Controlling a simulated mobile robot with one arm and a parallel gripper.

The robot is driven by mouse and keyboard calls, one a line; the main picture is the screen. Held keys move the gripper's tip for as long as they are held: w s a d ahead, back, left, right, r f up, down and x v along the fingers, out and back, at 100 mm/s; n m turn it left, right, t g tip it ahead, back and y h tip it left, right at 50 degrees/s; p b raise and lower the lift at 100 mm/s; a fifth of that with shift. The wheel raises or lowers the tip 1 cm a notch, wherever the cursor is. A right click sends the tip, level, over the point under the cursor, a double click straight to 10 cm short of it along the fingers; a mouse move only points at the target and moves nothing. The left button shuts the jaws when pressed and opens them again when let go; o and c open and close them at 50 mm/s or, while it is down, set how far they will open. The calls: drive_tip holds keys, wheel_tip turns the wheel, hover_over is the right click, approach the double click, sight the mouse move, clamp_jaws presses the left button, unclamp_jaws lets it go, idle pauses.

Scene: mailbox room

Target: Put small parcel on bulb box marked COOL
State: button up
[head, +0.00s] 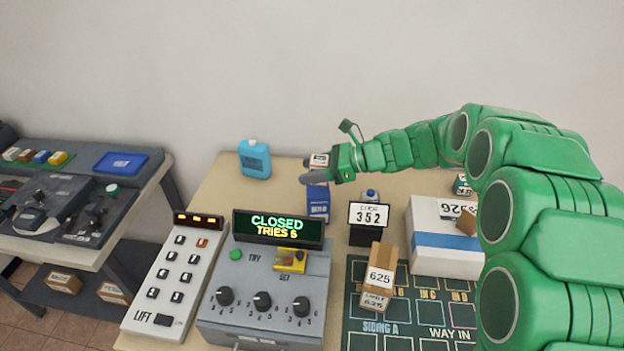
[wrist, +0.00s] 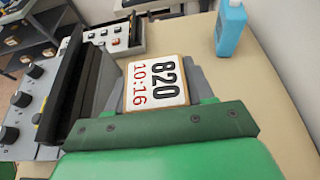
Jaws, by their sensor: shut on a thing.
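My gripper (head: 322,173) is shut on a small parcel (head: 319,160), brown with a white label. A blue box (head: 318,203) with pale print stands upright on the table right below my gripper in the head view. Its print is too small to read for certain, so I cannot confirm the word COOL. I cannot tell whether the parcel or fingers touch this box, as the fingers cover its top edge.
A blue jug (head: 255,160) stands left of my gripper. In front are a dial console with a CLOSED display (head: 278,229) and a LIFT keypad (head: 172,285). A 352 sign (head: 369,215), a parcel marked 625 (head: 381,275) and a white-blue carton (head: 440,240) stand right.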

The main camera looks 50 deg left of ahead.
drive_tip(key=shift+a+f, duration=0.15)
drive_tip(key=shift+f, duration=0.15)
drive_tip(key=shift+w+a+f, duration=0.1)
drive_tip(key=shift+w+f, duration=0.05)
drive_tip(key=shift+f, duration=1.4)
drive_tip(key=shift+f, duration=0.15)
drive_tip(key=o, duration=1.1)
drive_tip(key=shift+r, duration=0.2)
drive_tip(key=v, duration=1.2)
